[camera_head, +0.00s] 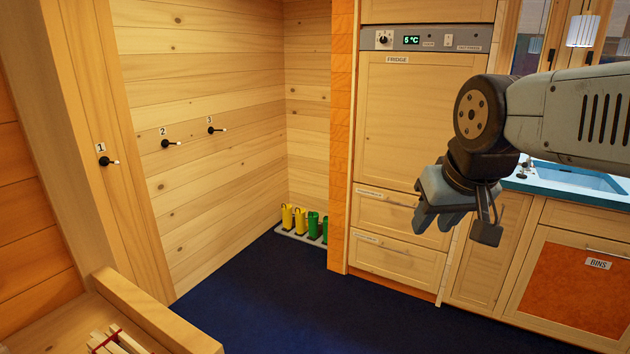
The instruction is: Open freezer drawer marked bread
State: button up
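A tall wooden fridge unit (410,130) stands right of centre, with a FRIDGE label and a display reading 5 °C. Below its door are two wooden drawers, an upper drawer (384,218) and a lower drawer (392,262). Both look closed. Each has a slim bar handle and a small label at its upper left; the label text is too small to read, so I cannot tell which is marked bread. My gripper (448,222) hangs in front of the unit's right side, hiding part of the upper drawer's right end. It holds nothing visible; its finger gap is unclear.
A cupboard marked BINS (578,280) and a counter with a blue sink (578,177) are at right. Yellow and green boots (302,222) stand on a tray by the back wall. A wooden bench (160,318) is at lower left. The dark blue floor (290,300) between is clear.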

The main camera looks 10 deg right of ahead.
aim_at(416, 266)
jog(key=z, duration=0.25)
jog(key=i, duration=1.3)
jog(key=z, duration=0.35)
